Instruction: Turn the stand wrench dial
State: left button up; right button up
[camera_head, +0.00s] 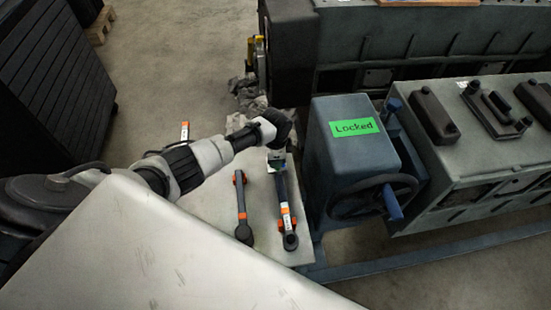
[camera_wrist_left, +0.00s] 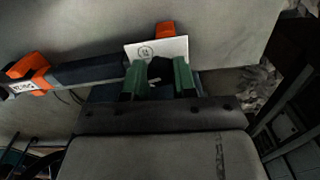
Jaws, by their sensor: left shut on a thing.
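Two dark torque wrenches with orange clips lie side by side on a light work table (camera_head: 205,265) in the head view. My left gripper (camera_head: 275,155) reaches down from above onto the far end of the right-hand wrench (camera_head: 284,200). In the left wrist view my green fingertips (camera_wrist_left: 160,80) are shut on the end of a wrench, where its dial sits, though the fingers mostly hide the dial. A white card with a printed mark (camera_wrist_left: 165,48) stands just behind the fingertips. The other wrench (camera_head: 242,205) lies untouched to the left. My right gripper is not in view.
A blue engine stand (camera_head: 345,150) with a green "Locked" label (camera_head: 355,127) and a handwheel (camera_head: 372,196) stands close right of the table. A grey engine block (camera_head: 480,150) lies beyond it. A dark cabinet (camera_head: 50,80) is at the upper left.

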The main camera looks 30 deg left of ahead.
pick_arm(q)
jog(key=shift+m, duration=1.1)
jog(key=o, duration=0.9)
jog(key=shift+o, duration=0.2)
notch_tip(320, 180, up, 11)
jog(key=shift+f, duration=0.15)
